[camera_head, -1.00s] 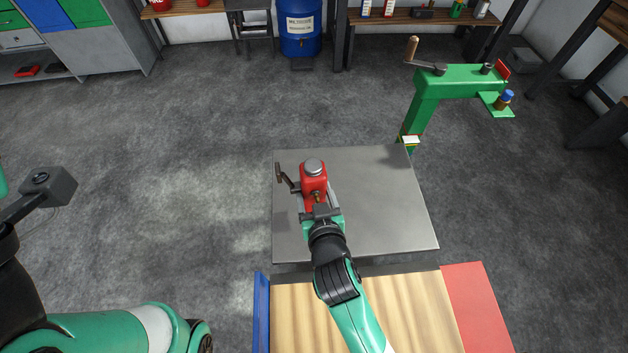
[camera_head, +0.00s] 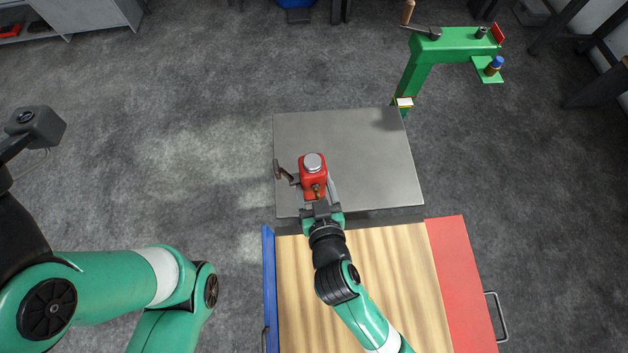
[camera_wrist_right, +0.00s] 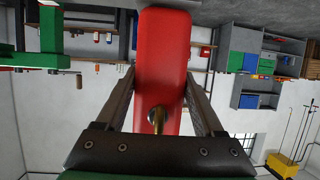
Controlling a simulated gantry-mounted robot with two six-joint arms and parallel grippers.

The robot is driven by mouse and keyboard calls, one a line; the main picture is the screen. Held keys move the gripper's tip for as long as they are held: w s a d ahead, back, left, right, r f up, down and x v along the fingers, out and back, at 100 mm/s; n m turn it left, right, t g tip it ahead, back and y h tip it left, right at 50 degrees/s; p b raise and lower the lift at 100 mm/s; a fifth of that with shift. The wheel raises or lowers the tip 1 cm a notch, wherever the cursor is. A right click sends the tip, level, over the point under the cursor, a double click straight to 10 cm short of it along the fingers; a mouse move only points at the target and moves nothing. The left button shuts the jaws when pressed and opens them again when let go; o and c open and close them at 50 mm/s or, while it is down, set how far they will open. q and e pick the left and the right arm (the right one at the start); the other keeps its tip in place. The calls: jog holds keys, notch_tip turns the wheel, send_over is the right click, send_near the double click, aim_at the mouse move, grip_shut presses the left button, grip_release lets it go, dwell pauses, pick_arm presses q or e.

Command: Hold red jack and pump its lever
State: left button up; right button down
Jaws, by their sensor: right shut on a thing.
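The red jack (camera_head: 313,180) has a grey round top and a lever (camera_head: 284,172) sticking out on its left side. It appears over the near left part of a grey metal plate (camera_head: 375,150); I cannot tell whether it touches the plate. My right gripper (camera_head: 316,193) is shut on the jack's near side. In the right wrist view its two fingers (camera_wrist_right: 160,105) flank the red jack body (camera_wrist_right: 163,60), with a brass fitting between them. My left arm shows at the left, but its fingertips are not in view.
A wooden board (camera_head: 360,280) with a blue strip (camera_head: 269,290) and a red panel (camera_head: 465,280) lies in front of the plate. A green crane-like stand (camera_head: 440,45) with a crank rises behind right. The floor left of the plate is clear.

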jog(key=w+f+b, duration=1.1)
jog(key=w+b, duration=0.3)
jog(key=shift+d+b, duration=0.3)
dwell(0.4)
jog(key=shift+f, duration=0.2)
jog(key=shift+f+b, duration=0.3)
jog(key=shift+f, duration=0.15)
dwell(0.7)
jog(key=shift+f, duration=0.1)
dwell(0.4)
jog(key=shift+f, duration=0.25)
